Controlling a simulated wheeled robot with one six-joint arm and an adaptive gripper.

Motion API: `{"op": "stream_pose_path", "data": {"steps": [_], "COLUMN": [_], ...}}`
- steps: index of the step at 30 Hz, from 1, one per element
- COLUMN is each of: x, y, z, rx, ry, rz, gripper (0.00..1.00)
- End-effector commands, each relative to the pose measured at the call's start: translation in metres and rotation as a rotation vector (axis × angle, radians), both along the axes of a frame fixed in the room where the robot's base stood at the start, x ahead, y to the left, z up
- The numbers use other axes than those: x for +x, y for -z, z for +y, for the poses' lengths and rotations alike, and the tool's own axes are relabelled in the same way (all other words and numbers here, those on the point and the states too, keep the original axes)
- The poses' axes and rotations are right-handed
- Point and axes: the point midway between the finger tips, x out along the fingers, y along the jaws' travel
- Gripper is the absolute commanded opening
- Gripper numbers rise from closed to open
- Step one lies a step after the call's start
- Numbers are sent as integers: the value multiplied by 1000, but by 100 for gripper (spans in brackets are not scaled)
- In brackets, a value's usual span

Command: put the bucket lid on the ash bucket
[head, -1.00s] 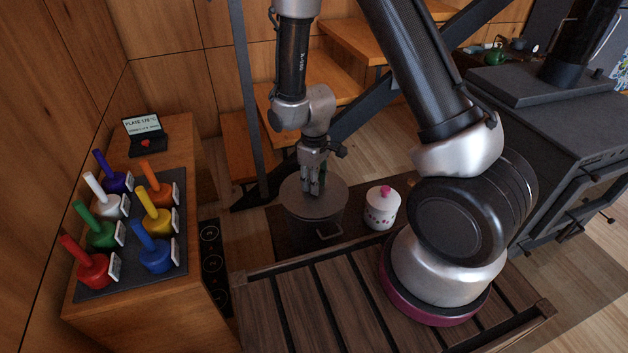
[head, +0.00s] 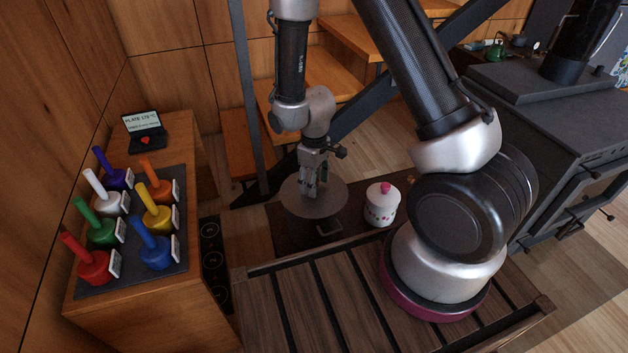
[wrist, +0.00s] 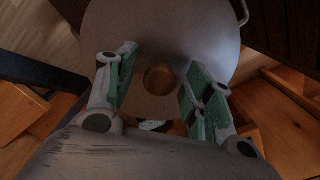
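The bucket lid (head: 326,207) is a flat grey disc lying level over the top of the dark ash bucket (head: 305,232). It looks seated on the rim, with the bucket wall and a side handle showing below. In the wrist view the lid (wrist: 190,25) fills the upper middle, with its round brownish knob (wrist: 158,79) at the centre. My gripper (head: 315,192) is just above the lid. In the wrist view its green-padded fingers (wrist: 159,90) are spread on both sides of the knob, apart from it. Most of the bucket is hidden under the lid.
A white jar with a pink knob (head: 381,207) stands right of the bucket. A slatted wooden surface (head: 300,310) lies in front. At left, a cabinet holds several coloured pegs on a dark mat (head: 178,255) and a small display (head: 143,122). A black stove (head: 540,120) stands at right.

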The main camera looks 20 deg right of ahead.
Motion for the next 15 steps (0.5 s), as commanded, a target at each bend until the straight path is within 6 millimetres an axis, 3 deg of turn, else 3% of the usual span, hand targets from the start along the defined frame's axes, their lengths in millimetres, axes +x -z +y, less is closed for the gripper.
{"op": "stream_pose_path", "data": {"steps": [8, 15], "x": [1, 1], "y": [-14, -66], "z": [0, 1], "rx": [2, 3], "ry": [0, 0], "rz": [-4, -7], "gripper": [52, 52]}}
